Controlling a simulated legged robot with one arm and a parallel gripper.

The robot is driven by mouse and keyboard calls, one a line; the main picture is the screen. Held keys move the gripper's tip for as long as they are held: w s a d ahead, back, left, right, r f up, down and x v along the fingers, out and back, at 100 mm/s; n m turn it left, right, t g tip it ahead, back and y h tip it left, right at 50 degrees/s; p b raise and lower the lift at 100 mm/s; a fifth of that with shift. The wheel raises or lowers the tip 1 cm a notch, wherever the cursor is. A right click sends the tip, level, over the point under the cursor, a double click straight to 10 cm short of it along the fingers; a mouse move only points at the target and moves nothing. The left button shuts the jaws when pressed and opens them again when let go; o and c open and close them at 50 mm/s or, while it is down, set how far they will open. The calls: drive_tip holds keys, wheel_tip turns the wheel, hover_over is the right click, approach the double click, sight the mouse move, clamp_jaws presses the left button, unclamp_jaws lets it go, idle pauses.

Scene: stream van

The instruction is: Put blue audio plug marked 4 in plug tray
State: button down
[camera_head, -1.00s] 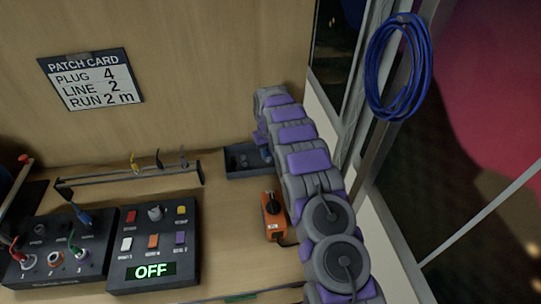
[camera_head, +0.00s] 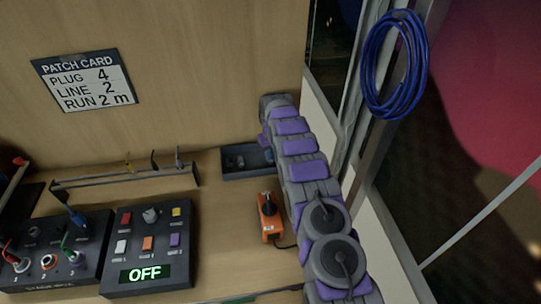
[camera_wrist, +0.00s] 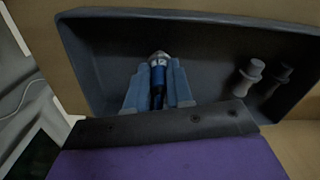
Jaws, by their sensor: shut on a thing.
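In the wrist view my gripper (camera_wrist: 157,92) is shut on a blue plug (camera_wrist: 158,77) with a silver end and a pale mark that I cannot read surely. The plug is between the two blue-grey fingers, over or inside the dark plug tray (camera_wrist: 200,18). I cannot tell whether it touches the tray floor. In the head view the plug tray (camera_head: 240,176) sits at the back of the desk against the wall. My arm covers its right end and hides the held plug and most of my gripper.
Two grey plugs (camera_wrist: 249,78) stand at the tray's right. An orange box (camera_head: 271,222) with a black knob is beside my arm. A control panel (camera_head: 150,250) reading OFF, a socket box (camera_head: 60,270) and a low rack (camera_head: 125,177) are left. Blue cable (camera_head: 395,65) hangs right.

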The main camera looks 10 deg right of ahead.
drive_tip(key=c, duration=1.5)
unclamp_jaws()
drive_tip(key=o, duration=0.5)
drive_tip(key=shift+a, duration=0.5)
drive_tip(key=shift+d, duration=0.15)
